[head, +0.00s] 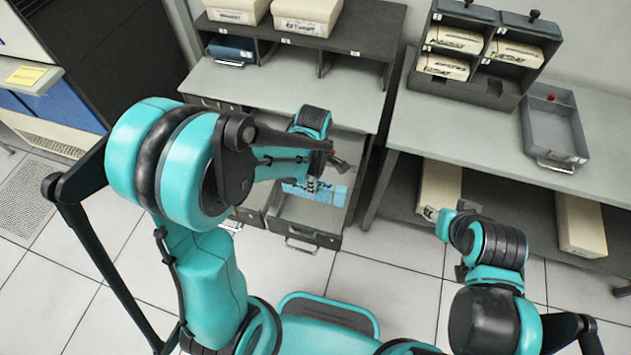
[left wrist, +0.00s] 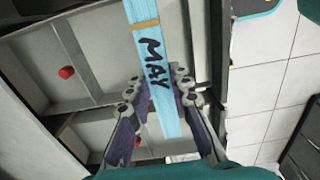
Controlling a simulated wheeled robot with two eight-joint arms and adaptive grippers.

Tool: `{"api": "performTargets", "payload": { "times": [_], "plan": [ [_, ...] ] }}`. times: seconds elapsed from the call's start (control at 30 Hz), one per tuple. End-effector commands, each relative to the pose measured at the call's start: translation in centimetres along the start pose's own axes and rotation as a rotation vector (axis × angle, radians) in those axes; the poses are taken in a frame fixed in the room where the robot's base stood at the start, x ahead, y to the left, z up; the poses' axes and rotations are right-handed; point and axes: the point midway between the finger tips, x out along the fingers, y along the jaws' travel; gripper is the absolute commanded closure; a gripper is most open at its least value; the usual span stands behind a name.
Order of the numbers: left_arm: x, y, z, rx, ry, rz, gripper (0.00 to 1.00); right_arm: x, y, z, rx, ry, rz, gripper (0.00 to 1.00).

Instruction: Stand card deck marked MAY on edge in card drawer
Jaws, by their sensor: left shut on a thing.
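The card deck marked MAY is a light blue block with black lettering and an orange band; it shows in the left wrist view (left wrist: 150,50) and in the head view (head: 325,193). My left gripper (left wrist: 158,88) is shut on it, one finger on each long side. In the head view my left arm reaches over the open grey card drawer (head: 300,232), with the deck over or within its opening. I cannot tell whether the deck touches the drawer floor. My left fingers are mostly hidden by the arm there.
A grey desk (head: 280,90) stands above the drawer, with white boxes (head: 307,15) on its shelf. On the right table are a rack (head: 485,50) of card decks and a grey tray (head: 555,128). Long boxes (head: 580,225) lie below it.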

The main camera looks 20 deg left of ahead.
Motion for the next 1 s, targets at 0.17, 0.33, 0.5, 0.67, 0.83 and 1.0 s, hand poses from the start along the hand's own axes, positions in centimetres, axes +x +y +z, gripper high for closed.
{"api": "performTargets", "payload": {
  "times": [0.17, 0.33, 0.5, 0.67, 0.83, 1.0],
  "plan": [
    [0.0, 0.0, 0.0, 0.001, 0.000, 0.000, 1.00, 0.0, 0.0, 0.0, 0.000, 0.000, 0.000, 0.60],
    [0.3, 0.0, 0.0, 0.001, 0.000, 0.000, 1.00, 0.3, 0.0, 0.2, 0.000, 0.000, 0.000, 0.60],
    [1.3, 0.0, 0.0, 0.001, 0.000, 0.000, 1.00, 1.0, 0.0, 0.7, 0.000, 0.000, 0.000, 0.60],
    [2.5, 0.0, 0.0, 0.001, 0.000, 0.000, 1.00, 1.9, 0.0, 1.4, 0.000, 0.000, 0.000, 0.60],
    [4.0, 0.0, 0.0, 0.001, 0.000, 0.000, 1.00, 3.0, 0.0, 2.1, 0.000, 0.000, 0.000, 0.60],
    [4.9, 0.0, 0.0, 0.001, 0.000, 0.000, 1.00, 3.6, 0.0, 2.6, 0.000, 0.000, 0.000, 0.60]
  ]
}}
